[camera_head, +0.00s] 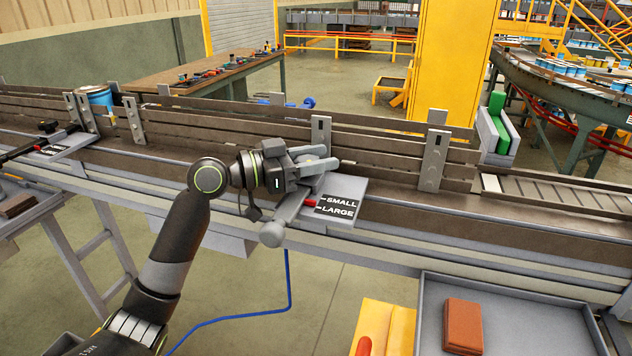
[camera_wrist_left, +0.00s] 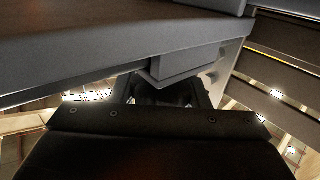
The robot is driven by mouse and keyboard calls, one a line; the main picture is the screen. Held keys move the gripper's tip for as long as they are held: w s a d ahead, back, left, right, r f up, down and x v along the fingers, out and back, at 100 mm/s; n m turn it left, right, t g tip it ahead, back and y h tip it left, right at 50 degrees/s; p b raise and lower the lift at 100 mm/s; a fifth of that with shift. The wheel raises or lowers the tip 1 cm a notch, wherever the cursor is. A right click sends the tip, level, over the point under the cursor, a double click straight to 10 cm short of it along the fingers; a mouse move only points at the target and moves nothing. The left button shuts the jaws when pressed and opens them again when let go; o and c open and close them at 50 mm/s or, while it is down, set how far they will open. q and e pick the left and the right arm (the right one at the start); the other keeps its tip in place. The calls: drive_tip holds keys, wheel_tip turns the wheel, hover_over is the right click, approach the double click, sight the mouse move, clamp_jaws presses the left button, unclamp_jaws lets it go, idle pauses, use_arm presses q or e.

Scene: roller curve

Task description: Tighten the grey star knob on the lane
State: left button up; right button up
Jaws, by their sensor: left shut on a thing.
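My left gripper (camera_head: 322,163) is at the near side of the lane (camera_head: 385,205), over a grey bracket plate (camera_head: 350,188). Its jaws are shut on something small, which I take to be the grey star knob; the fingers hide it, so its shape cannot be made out. A grey rod with a round end (camera_head: 272,233) slants down toward me below the gripper. A black label (camera_head: 337,207) reads SMALL and LARGE, with a red pointer (camera_head: 309,203) beside it. In the left wrist view, a grey block (camera_wrist_left: 185,62) sits just beyond the dark gripper body. My right gripper is not in view.
Upright grey brackets (camera_head: 433,160) hold the lane's guide rails. A blue can (camera_head: 97,97) stands in the lane at the left, near a second bracket with a black knob (camera_head: 47,126). A grey tray (camera_head: 525,325) with a brown block (camera_head: 463,325) is at the front right.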

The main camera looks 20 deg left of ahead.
use_arm(q)
drive_tip(key=m+g+h+b, duration=0.1)
drive_tip(key=g+b, duration=0.1)
drive_tip(key=m+g+h+b, duration=0.1)
drive_tip(key=g+b, duration=0.1)
drive_tip(key=m+g+h+b, duration=0.1)
drive_tip(key=m+b, duration=0.1)
drive_tip(key=b, duration=0.1)
drive_tip(key=shift+s+d+f+g, duration=0.15)
drive_tip(key=shift+s+g, duration=0.1)
drive_tip(key=shift+g, duration=0.15)
drive_tip(key=shift+s+r+m+g+b, duration=0.1)
drive_tip(key=shift+r+m+g+b, duration=0.1)
drive_tip(key=shift+m+g+b, duration=0.55)
drive_tip(key=shift+s+r+m+g+h, duration=0.15)
drive_tip(key=shift+m+g, duration=0.45)
drive_tip(key=shift+g, duration=0.4)
drive_tip(key=shift+s+r+m+g+h, duration=0.15)
drive_tip(key=shift+m+g, duration=0.4)
drive_tip(key=shift+g, duration=0.7)
drive_tip(key=o, duration=1)
drive_tip(key=shift+f, duration=0.2)
drive_tip(key=shift+w, duration=0.1)
